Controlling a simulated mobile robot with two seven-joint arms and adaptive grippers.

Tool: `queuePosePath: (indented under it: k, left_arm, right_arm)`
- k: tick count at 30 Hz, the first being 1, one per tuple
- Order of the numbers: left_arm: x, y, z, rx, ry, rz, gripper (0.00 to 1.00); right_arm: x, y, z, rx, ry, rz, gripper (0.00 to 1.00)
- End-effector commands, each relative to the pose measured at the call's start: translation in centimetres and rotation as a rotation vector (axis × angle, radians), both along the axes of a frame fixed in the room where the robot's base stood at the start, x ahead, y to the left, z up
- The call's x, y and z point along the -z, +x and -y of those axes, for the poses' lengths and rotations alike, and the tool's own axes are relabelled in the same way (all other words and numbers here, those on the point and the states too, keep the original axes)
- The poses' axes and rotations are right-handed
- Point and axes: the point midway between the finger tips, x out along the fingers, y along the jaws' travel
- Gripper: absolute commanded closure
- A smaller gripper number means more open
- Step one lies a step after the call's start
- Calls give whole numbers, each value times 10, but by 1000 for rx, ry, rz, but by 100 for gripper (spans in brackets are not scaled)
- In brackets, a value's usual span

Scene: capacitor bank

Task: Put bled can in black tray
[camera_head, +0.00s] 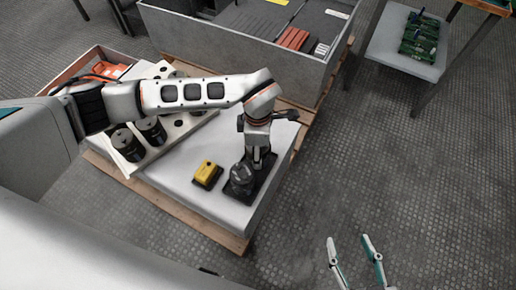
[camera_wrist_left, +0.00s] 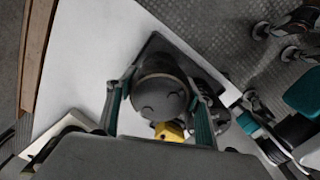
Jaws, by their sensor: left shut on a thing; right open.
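My left gripper (camera_wrist_left: 160,120) is shut around a dark grey cylindrical can (camera_wrist_left: 158,90) with two small terminals on top. The same can (camera_head: 242,177) shows in the head view, upright over the black tray (camera_head: 263,180) on the light grey tabletop. In the left wrist view the black tray (camera_wrist_left: 196,62) lies beneath the can. I cannot tell whether the can's base touches the tray. My right gripper (camera_head: 350,240) is open and empty over the floor at the bottom of the head view.
A yellow and black device (camera_head: 208,174) sits left of the tray. Other dark cans (camera_head: 126,143) stand in a white rack (camera_head: 142,161) further left. A large grey bin (camera_head: 235,40) stands behind. A table with green boards (camera_head: 420,35) is at the upper right. Floor on the right is clear.

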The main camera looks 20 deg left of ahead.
Motion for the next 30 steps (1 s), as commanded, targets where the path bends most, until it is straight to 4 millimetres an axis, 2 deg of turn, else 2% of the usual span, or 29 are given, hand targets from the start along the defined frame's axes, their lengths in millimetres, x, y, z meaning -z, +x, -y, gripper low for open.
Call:
queuePosePath:
  k: [15,30]
  left_arm:
    - [-3,1,1,0,-1,4,86]
    - [-2,1,1,0,-1,2,86]
  right_arm:
    - [-11,5,1,-10,-8,23,52]
    - [-13,6,1,4,1,24,52]
